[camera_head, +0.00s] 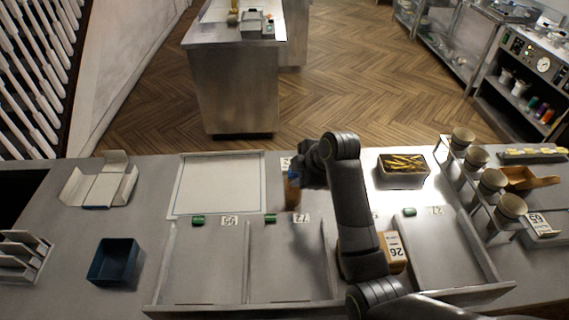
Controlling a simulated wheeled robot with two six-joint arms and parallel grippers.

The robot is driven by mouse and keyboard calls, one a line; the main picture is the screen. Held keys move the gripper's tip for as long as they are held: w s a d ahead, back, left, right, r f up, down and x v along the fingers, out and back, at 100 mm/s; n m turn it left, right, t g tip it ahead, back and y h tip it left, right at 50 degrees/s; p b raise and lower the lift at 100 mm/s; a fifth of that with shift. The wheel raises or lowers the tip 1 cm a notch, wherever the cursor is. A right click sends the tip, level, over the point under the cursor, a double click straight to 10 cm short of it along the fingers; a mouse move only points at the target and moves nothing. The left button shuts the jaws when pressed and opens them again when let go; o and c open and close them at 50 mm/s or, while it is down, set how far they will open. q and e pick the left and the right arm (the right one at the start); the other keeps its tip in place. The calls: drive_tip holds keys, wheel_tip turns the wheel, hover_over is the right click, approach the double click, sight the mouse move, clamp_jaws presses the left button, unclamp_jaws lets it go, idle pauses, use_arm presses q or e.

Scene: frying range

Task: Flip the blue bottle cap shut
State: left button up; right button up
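A small brown-orange bottle (292,196) stands on the counter behind the row of shallow bays. A bit of blue, which looks like its cap (292,175), shows at its top. My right gripper (299,174) is at the top of the bottle, coming from the right. The dark fingers overlap the cap, so I cannot tell whether they touch it, whether they are open or shut, or how far the cap is tilted. My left gripper is not in view.
A white board (218,158) lies left of the bottle, and a tray of fries (403,184) stands to the right. Green pieces (270,218) and number cards (229,221) line the bays' back edge. A dark blue box (134,262) and a cup rack (468,190) flank the bays.

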drive_tip(key=shift+w+a+f, duration=0.3)
drive_tip(key=shift+a+f, duration=0.1)
drive_tip(key=shift+f, duration=0.1)
drive_tip(key=shift+s+d+r, duration=0.1)
drive_tip(key=shift+s+d, duration=0.15)
drive_tip(key=shift+c, duration=1)
drive_tip(key=c, duration=0.5)
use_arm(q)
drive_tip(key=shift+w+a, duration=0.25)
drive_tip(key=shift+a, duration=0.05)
